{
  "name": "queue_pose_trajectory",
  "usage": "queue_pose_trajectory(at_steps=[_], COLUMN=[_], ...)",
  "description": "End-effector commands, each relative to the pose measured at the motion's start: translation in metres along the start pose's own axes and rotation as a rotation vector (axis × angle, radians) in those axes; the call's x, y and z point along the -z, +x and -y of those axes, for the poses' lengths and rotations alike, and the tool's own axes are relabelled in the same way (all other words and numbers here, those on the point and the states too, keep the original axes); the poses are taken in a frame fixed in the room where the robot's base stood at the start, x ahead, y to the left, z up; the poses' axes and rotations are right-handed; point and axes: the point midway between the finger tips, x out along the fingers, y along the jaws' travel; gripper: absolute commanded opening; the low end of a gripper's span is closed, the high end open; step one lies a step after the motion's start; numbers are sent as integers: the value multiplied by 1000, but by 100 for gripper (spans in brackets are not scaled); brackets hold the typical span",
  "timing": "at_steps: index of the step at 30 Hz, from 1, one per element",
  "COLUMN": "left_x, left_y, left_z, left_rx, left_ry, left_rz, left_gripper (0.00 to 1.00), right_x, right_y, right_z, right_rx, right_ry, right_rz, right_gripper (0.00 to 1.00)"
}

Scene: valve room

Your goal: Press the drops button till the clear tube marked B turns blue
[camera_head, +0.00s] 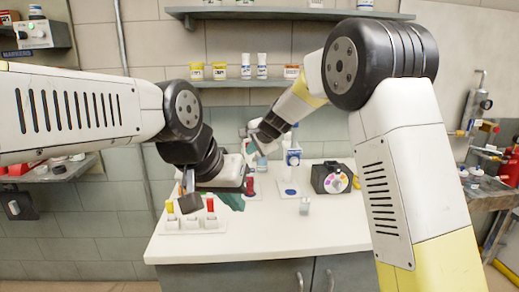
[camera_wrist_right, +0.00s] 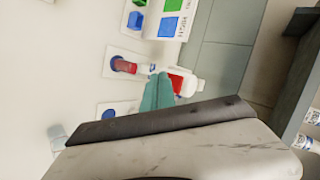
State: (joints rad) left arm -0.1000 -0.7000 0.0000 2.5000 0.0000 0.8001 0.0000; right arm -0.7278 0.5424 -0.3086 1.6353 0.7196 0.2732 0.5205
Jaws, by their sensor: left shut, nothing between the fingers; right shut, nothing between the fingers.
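I cannot tell which part is the drops button.
The right wrist view shows a red piece (camera_wrist_right: 126,66) on a pad beside teal material (camera_wrist_right: 155,94). The table's front middle is clear.

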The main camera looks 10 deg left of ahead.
Motion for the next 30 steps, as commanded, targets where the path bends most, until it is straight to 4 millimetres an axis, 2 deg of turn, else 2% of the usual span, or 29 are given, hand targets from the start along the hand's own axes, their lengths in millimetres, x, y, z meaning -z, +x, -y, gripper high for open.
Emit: queue_pose_trajectory(at_steps=[30], left_x=[0], left_y=[0], left_z=[0], left_rx=[0], left_ry=[0], left_rz=[0], left_gripper=[0], right_x=[4], right_y=[6], right_z=[4], right_rx=[-1], right_ry=[2], right_rz=[1], right_gripper=[0])
